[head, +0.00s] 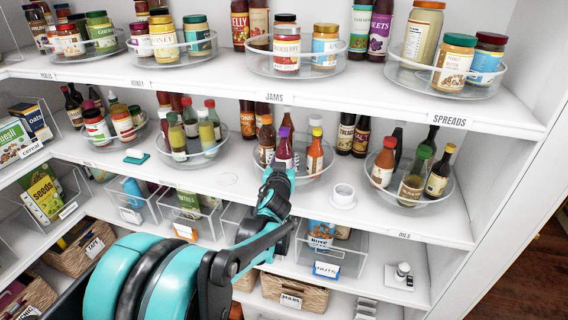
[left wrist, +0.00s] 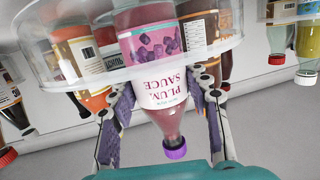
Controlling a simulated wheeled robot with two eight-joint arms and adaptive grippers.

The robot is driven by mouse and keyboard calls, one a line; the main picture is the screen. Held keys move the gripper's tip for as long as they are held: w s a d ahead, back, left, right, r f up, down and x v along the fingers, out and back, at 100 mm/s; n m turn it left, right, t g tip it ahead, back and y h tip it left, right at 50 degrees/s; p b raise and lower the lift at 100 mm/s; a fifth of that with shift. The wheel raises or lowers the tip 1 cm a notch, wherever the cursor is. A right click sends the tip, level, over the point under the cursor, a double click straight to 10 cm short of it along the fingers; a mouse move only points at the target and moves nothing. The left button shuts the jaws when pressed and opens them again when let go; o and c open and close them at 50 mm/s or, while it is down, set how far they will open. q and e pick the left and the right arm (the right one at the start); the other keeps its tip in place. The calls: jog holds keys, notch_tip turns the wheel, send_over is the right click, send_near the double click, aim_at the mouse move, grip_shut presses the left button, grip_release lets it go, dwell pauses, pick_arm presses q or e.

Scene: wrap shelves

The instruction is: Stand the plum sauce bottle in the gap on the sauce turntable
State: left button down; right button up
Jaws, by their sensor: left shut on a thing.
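The plum sauce bottle (head: 284,152), dark with a purple cap, stands about upright at the front of the sauce turntable (head: 318,173) on the middle shelf. In the left wrist view, which is upside down, its white label (left wrist: 166,92) reads PLUM SAUCE. Its lower part shows through the turntable's clear rim (left wrist: 95,72), among other bottles. My left gripper (head: 279,178) is shut on the bottle from the front; its fingers (left wrist: 165,88) lie on both sides of it. The bottle's base contact is hard to make out. My right gripper is not in view.
A red sauce bottle (head: 315,152) stands close on the right on the same turntable. More turntables stand left and right (head: 408,198). The jam shelf (head: 275,99) hangs above.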

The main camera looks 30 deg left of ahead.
pick_arm(q)
jog(key=shift+f, duration=0.35)
jog(key=shift+f, duration=0.1)
jog(key=c, duration=0.7)
grip_release()
jog(key=shift+c, duration=0.2)
